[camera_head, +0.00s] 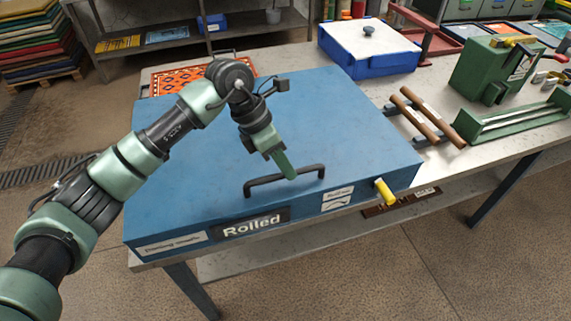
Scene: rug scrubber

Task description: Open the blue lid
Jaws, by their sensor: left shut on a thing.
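The blue lid (190,170) is the broad flat top of a blue box on the table, and it looks level and closed. A black bar handle (262,181) stands near its front edge. My left gripper (290,175) comes down from above and is shut on the handle, right of its middle. The fingers hide a small part of the handle. The front of the box carries a "Rolled" label (250,223) and a yellow knob (385,191) near the right corner. My right gripper is not in view.
Right of the box lie two brown rollers (434,117) on a rack, a green machine (490,70) and a green tray (515,122). A blue box with a white top (368,42) stands behind. An orange patterned rug (180,80) lies at the back left. Space above the lid is free.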

